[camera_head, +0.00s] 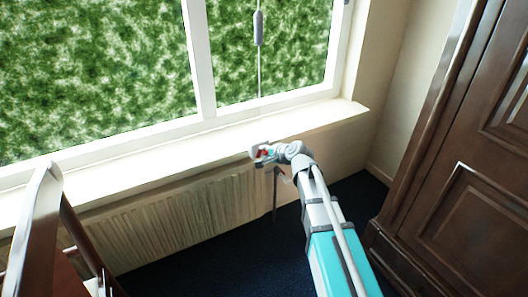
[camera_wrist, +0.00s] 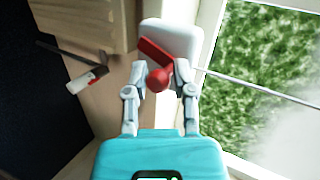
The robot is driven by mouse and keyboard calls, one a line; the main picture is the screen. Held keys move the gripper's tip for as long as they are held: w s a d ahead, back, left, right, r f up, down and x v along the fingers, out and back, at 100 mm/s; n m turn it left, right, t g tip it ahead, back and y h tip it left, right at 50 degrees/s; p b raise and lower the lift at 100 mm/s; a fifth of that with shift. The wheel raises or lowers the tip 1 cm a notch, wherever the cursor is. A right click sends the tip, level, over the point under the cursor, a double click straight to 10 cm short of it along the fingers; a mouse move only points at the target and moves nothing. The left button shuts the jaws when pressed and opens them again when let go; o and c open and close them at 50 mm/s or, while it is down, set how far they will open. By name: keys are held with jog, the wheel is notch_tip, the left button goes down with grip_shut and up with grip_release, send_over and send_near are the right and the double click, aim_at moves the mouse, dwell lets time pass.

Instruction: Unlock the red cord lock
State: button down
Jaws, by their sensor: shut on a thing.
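The red cord lock has a white body (camera_wrist: 178,40), a red lever (camera_wrist: 155,52) and a round red knob (camera_wrist: 158,79). It sits at the front edge of the window sill. In the head view only a small red patch of the cord lock (camera_head: 265,152) shows, mostly hidden by my gripper (camera_head: 258,153). In the wrist view my gripper (camera_wrist: 160,72) has one finger on each side of the red knob and is shut on it. A thin cord (camera_head: 259,70) with a grey weight (camera_head: 258,28) hangs in front of the window above.
The pale sill (camera_head: 160,160) runs above a ribbed radiator (camera_head: 175,220). A dark wooden cabinet (camera_head: 470,200) stands at right, and brown wooden furniture (camera_head: 35,230) at left.

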jog(key=shift+s+f, duration=0.15)
jog(key=c, duration=0.5)
grip_release()
jog(key=shift+w, duration=0.2)
jog(key=shift+d, duration=0.1)
